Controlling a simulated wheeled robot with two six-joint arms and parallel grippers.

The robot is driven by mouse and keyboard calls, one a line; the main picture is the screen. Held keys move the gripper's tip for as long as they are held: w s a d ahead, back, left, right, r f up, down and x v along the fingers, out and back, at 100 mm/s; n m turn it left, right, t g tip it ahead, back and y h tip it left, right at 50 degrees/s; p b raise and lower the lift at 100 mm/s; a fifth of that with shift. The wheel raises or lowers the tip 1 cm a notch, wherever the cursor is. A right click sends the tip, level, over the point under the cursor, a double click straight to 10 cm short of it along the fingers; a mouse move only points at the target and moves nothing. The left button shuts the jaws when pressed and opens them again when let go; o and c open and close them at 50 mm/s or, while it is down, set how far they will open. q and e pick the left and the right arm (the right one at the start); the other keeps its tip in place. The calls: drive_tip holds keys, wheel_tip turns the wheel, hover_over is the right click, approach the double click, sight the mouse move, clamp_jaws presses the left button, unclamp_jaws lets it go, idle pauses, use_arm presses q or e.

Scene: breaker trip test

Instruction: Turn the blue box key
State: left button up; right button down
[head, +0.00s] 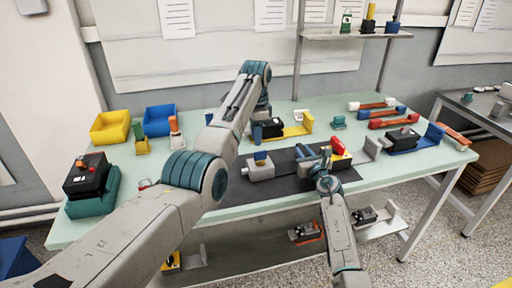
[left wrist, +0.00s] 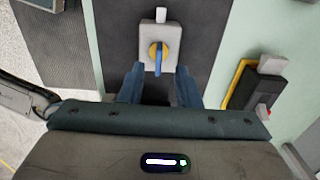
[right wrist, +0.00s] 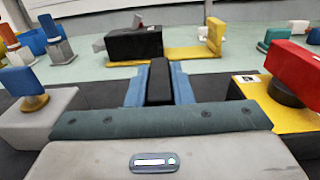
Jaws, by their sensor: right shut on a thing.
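The blue key (left wrist: 157,58) stands on a yellow round collar (left wrist: 153,50) on top of a grey box (left wrist: 170,35). The grey box also shows in the head view (head: 262,173), on the dark mat, and at the left of the right wrist view (right wrist: 60,105). My left gripper (left wrist: 160,88) is open above the box, with the key in line between its fingers and apparently not gripped. In the head view its fingers are hard to make out. My right gripper (right wrist: 158,85) is shut on a black block (right wrist: 159,75), between the grey box and a yellow box.
The yellow box (right wrist: 285,108) carries a red handle (right wrist: 301,65) close to the right of my right gripper. Behind the mat stands a black box (right wrist: 135,43) with a yellow bracket (right wrist: 213,38). Yellow (head: 110,127) and blue bins (head: 159,120) stand at the back left.

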use_arm(q)
drive_tip(key=shift+r, duration=2.4)
use_arm(e)
drive_tip(key=c, duration=1.2)
unclamp_jaws()
